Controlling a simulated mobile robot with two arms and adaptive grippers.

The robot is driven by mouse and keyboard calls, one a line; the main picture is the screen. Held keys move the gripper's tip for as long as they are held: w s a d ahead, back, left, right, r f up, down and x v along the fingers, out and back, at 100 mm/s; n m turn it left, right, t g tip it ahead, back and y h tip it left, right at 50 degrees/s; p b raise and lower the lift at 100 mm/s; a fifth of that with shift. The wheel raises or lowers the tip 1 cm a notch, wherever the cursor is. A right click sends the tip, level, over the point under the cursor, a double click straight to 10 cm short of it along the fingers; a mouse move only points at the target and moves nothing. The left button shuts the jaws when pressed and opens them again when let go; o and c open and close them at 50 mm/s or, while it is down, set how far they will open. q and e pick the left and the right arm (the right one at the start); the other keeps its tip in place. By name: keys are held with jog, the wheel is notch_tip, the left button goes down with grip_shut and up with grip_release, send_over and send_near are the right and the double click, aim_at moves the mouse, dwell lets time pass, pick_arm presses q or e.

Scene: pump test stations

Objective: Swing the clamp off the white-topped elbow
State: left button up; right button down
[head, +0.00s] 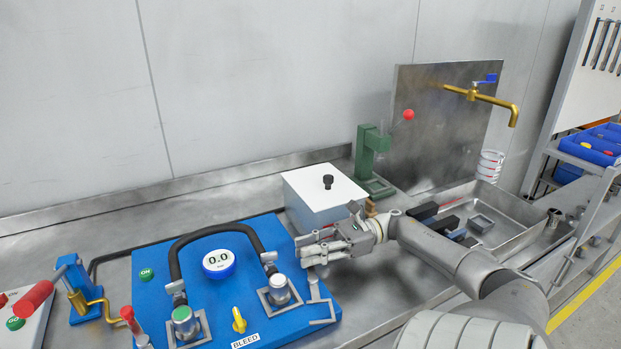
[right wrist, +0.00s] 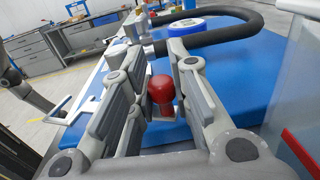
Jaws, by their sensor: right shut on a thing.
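The white-topped elbow (head: 278,284) sits in a square grey fitting at the right end of the black hose (head: 215,232), on the blue board (head: 205,268). My right gripper (head: 312,250) is just behind and right of it. In the right wrist view, a red knob (right wrist: 161,88) stands between my right fingers (right wrist: 158,100), which are shut on it. In the head view that knob is hidden by the gripper. A pale grey clamp bracket (head: 318,300) is right of the elbow. Whether the clamp bears on the elbow cannot be told. My left gripper is not in view.
A green-topped elbow (head: 183,318) and another red-knobbed handle (head: 128,314) are at the board's left front. A round gauge (head: 218,262) and a yellow valve (head: 239,320) sit between the elbows. A white box (head: 322,188) stands close behind my right gripper.

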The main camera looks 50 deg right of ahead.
jog(key=c, duration=1.3)
grip_release()
jog(key=shift+r, duration=0.1)
notch_tip(320, 180, up, 10)
jog(key=shift+f, duration=0.1)
